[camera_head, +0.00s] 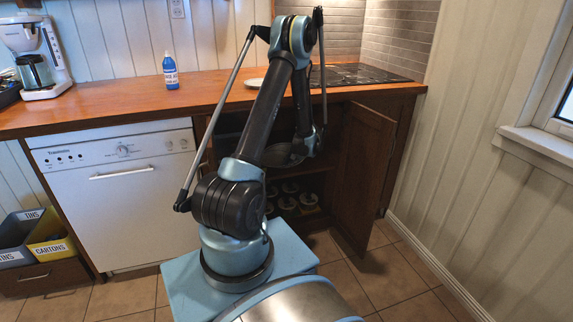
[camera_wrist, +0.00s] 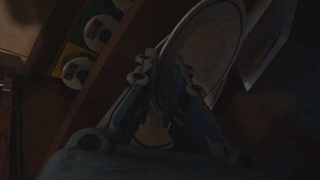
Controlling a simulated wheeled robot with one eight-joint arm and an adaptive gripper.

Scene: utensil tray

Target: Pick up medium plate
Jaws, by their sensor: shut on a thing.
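In the wrist view a pale plate (camera_wrist: 206,42) with a thin dark line near its rim shows just beyond my gripper (camera_wrist: 166,75). The fingers are shut on the plate's near edge, which they partly hide. The view is very dark. In the head view a round greyish shape (camera_head: 283,156) beside my wrist, inside the open cabinet, looks like the same plate. My fingertips cannot be made out there. A whitish plate-like item (camera_head: 254,83) lies on the counter, partly hidden by my arm.
The cabinet door (camera_head: 360,168) stands open to the right. Several cans (camera_head: 290,203) stand on the lower shelf. A shelf edge (camera_wrist: 95,85) runs close by in the wrist view, with a pale flat-sided object (camera_wrist: 266,40) at right. A blue bottle (camera_head: 170,72) stands on the counter (camera_head: 120,101).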

